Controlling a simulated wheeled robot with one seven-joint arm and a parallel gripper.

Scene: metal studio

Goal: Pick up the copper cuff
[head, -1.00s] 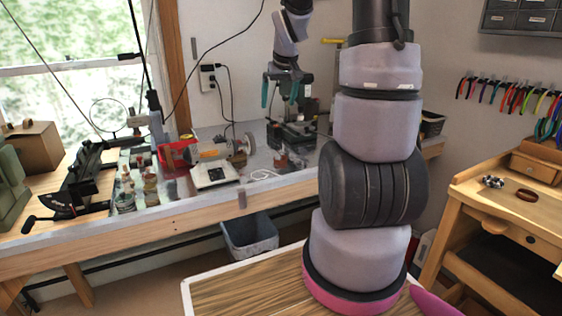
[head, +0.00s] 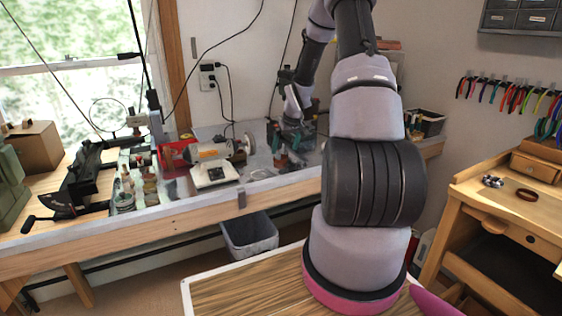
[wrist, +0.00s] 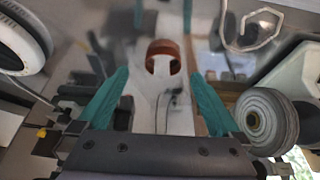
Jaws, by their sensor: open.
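The copper cuff (wrist: 164,46) is a reddish-brown open band. In the wrist view it lies just beyond my fingertips, close to midway between them. My gripper (wrist: 160,76) has two teal fingers spread apart with nothing between them. In the head view my gripper (head: 284,142) is low over the back bench, right of the grinder. The cuff is too small and too close to the fingers to make out clearly there.
A bench grinder (head: 210,152) stands left of my gripper; its pale wheel (wrist: 266,121) is near the right finger in the wrist view. A dark ring (head: 527,195) sits on the wooden bench at right.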

